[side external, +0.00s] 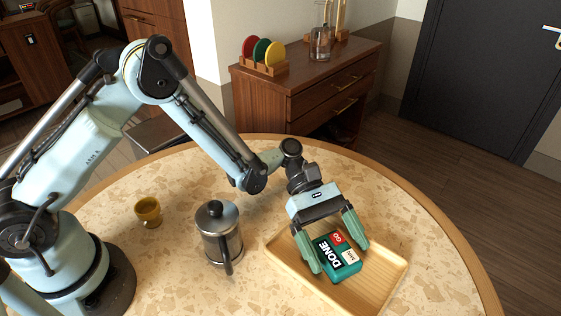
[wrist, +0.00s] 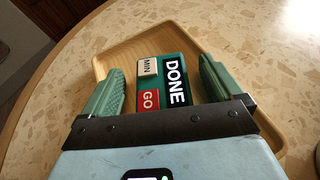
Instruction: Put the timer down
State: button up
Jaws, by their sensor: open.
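The timer (side external: 343,267) is a teal block with a black "DONE" display, a red "GO" button and a white "MIN" button. It rests in the wooden tray (side external: 378,302), its face with the buttons showing. In the wrist view the timer (wrist: 185,68) lies between the two green fingers, and the tray's rim (wrist: 150,46) curves around it. My gripper (side external: 340,255) is open over the timer, one finger on each side. In the wrist view my gripper (wrist: 160,85) shows a gap between each finger and the timer. The timer's lower edge is partly hidden by the gripper's bar.
A French press (side external: 219,236) stands just left of the tray. A small amber cup (side external: 148,211) is farther left on the round speckled table (side external: 420,235). A sideboard (side external: 305,90) with coloured discs and a glass jug stands behind. The table right of the tray is clear.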

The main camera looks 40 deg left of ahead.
jog(key=v, duration=0.9)
jog(key=shift+w+a+r, duration=0.15)
jog(key=shift+a+r, duration=0.2)
jog(key=s+a+r+m+t+y, duration=0.4)
jog(key=a+m+t+y, duration=0.2)
jog(key=a, duration=0.3)
jog(key=s+a+r+m+t+y, duration=0.4)
jog(key=a+m+t+y, duration=0.2)
jog(key=a, duration=0.3)
jog(key=shift+s+a+r+m, duration=0.15)
jog(key=shift+s+m, duration=0.15)
jog(key=shift+m, duration=0.5)
